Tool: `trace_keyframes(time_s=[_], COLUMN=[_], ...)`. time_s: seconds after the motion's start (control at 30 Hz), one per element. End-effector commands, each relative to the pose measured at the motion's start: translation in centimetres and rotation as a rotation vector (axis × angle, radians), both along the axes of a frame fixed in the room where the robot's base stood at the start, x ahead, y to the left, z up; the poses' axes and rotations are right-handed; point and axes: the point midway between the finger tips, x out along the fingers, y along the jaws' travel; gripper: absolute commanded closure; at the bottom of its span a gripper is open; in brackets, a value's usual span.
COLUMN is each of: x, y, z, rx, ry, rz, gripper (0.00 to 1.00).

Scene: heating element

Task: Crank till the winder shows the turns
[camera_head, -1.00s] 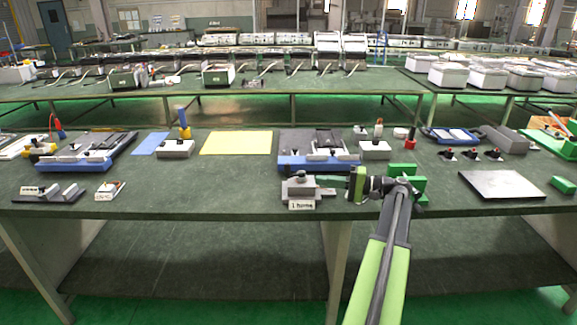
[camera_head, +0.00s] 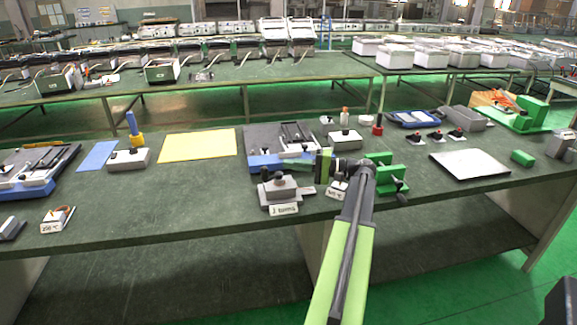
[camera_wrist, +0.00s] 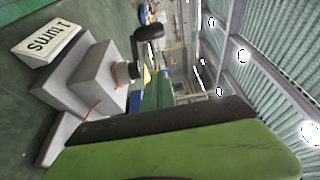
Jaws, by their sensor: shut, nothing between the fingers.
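The winder (camera_head: 282,190) is a grey block on the bench near its front edge. A white sign (camera_head: 284,210) stands in front of it. In the wrist view the winder (camera_wrist: 95,80) appears sideways, and its sign (camera_wrist: 48,40) reads "1 turns". A black crank knob (camera_wrist: 149,32) sticks out from a shaft on its block. My gripper (camera_head: 324,164) is shut and empty, just right of and slightly above the winder. Its green and black finger fills the lower wrist view. I cannot tell whether it touches the crank.
A blue-and-grey tray unit (camera_head: 256,140) stands behind the winder. A green device (camera_head: 385,176) and a small box with a sign (camera_head: 337,188) sit close by my gripper. A pale plate (camera_head: 470,164) lies to the right. Bench to the winder's left is mostly clear.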

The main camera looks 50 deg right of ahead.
Motion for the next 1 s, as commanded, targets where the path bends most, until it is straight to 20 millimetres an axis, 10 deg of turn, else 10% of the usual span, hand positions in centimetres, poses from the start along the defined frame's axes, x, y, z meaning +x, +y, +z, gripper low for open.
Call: trace_keyframes(time_s=[0.3, 1.0], x=[6.6, 3.6], y=[4.0, 6.9], z=[0.0, 0.0], rx=[0.000, 0.000], ry=[0.000, 0.000], rz=[0.012, 0.012], gripper=[1.00, 1.00])
